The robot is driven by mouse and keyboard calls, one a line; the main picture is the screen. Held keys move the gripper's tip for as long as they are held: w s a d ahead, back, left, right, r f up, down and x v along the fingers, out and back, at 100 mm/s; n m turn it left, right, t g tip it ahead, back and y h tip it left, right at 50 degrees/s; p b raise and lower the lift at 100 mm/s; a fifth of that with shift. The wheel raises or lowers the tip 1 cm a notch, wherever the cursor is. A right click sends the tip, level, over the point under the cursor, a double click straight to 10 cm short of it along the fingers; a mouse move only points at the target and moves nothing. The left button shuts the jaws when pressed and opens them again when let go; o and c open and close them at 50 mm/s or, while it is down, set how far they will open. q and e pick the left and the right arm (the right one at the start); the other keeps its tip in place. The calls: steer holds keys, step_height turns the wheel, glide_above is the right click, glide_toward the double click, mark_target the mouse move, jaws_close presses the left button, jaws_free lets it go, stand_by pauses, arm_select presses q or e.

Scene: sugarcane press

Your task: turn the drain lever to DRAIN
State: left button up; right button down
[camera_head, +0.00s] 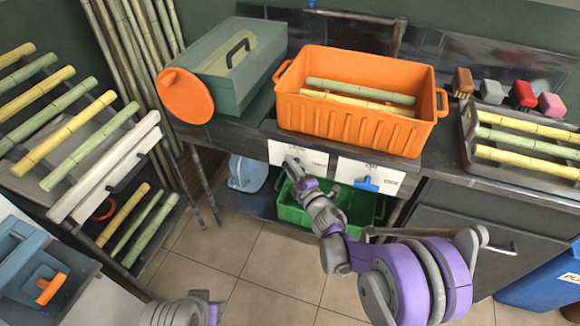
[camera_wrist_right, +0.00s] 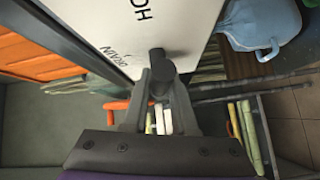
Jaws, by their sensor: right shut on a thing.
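The drain lever (camera_wrist_right: 158,68) is a dark grey handle on a white plate (camera_wrist_right: 110,25) in the right wrist view. The plate carries the word DRAIN and, above it, letters starting "HO", partly cut off. My right gripper (camera_wrist_right: 160,85) is shut on the lever, one finger on each side. In the head view, my right gripper (camera_head: 292,165) reaches the left white plate (camera_head: 313,158) below the orange crate and hides the lever. I cannot tell exactly where the lever points. Part of my left arm shows at the bottom edge, but its fingers do not show.
A second white plate with a blue lever (camera_head: 367,184) is just right of the gripper. The orange crate (camera_head: 350,122) with cane stands above. A green bin (camera_head: 290,212) is below, partly behind my right arm. A blue jug (camera_head: 247,173) is to its left.

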steer(key=m+t+b, duration=0.2)
steer(key=m+t, duration=0.2)
steer(key=shift+m+y+b, duration=0.3)
steer(key=shift+y+b, duration=0.05)
steer(key=shift+y, duration=0.05)
steer(key=m+t, duration=0.1)
steer(key=m+t+h+b, duration=0.1)
steer(key=m, duration=0.1)
steer(key=m+t+b, duration=0.1)
steer(key=shift+d+r+h, duration=0.15)
steer(key=shift+r+h, duration=0.1)
steer(key=shift+h, duration=0.15)
steer(key=m+t+h, duration=0.1)
steer(key=m, duration=0.1)
steer(key=m+t+h, duration=0.1)
steer(key=m, duration=0.1)
steer(key=shift+d+r+m+h+b, duration=0.1)
steer(key=shift+d+m+h+b, duration=0.05)
steer(key=shift+m+h+b, duration=0.2)
steer(key=shift+s+d+r+m+t+h, duration=0.1)
steer(key=shift+m+t+h, duration=0.4)
steer(key=shift+m+h, duration=1.5)
steer(key=shift+s+d+m+t+h, duration=0.1)
steer(key=shift+m+t+h, duration=0.4)
steer(key=shift+m+h, duration=1.75)
steer(key=shift+m, duration=0.3)
steer(key=c, duration=0.7)
jaws_free()
